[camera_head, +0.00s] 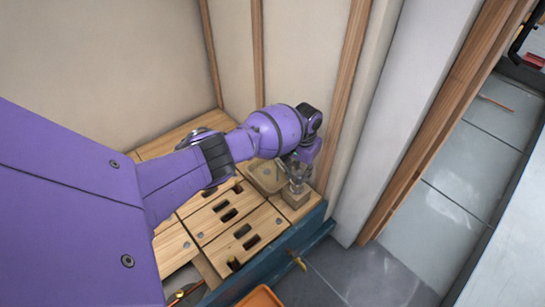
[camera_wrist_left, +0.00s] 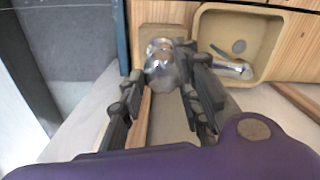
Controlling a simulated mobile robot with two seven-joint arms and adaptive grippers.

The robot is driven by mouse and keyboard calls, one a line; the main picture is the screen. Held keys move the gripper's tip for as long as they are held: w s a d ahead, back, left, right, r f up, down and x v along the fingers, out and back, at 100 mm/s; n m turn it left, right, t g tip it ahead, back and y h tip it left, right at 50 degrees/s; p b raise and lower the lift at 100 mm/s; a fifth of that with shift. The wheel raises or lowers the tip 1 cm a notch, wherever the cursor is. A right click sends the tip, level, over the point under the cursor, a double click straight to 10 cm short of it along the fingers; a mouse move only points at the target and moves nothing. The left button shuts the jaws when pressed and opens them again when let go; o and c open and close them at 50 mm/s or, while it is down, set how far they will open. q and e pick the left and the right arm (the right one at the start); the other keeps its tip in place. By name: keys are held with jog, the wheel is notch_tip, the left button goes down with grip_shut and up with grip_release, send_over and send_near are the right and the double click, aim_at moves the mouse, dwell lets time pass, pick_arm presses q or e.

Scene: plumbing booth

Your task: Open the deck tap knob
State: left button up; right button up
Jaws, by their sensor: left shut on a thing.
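The deck tap knob (camera_wrist_left: 162,70) is a round chrome piece in the left wrist view, between the two dark fingers of my left gripper (camera_wrist_left: 164,62). The gripper is shut on it. A chrome spout (camera_wrist_left: 232,67) shows to the right, over a small beige basin (camera_wrist_left: 272,40). In the head view my left gripper (camera_head: 297,168) points down at the tap, at the right end of the wooden deck (camera_head: 222,222) beside the basin (camera_head: 262,181). The tap is small there and partly covered by the fingers. My right gripper is not in view.
The deck has several dark slots. A blue-green beam (camera_head: 262,262) runs along its front edge. Walls with wooden battens (camera_head: 347,85) stand close behind and right of the gripper. An orange container (camera_head: 260,297) is at the bottom edge. Grey floor tiles (camera_head: 370,275) lie clear at right.

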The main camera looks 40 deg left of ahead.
aim_at(302, 173)
pick_arm(q)
jog(key=shift+w+d+n+p, duration=0.1)
jog(key=shift+d+n+p, duration=0.15)
jog(key=shift+n, duration=0.4)
jog(key=shift+d+n+p, duration=0.15)
jog(key=shift+n+p, duration=0.1)
jog(key=shift+n, duration=0.4)
jog(key=shift+w, duration=0.1)
jog(key=o, duration=1.1)
jog(key=shift+a+r, duration=0.1)
jog(key=shift+r, duration=0.4)
notch_tip(302, 173, up, 11)
jog(key=shift+r, duration=0.1)
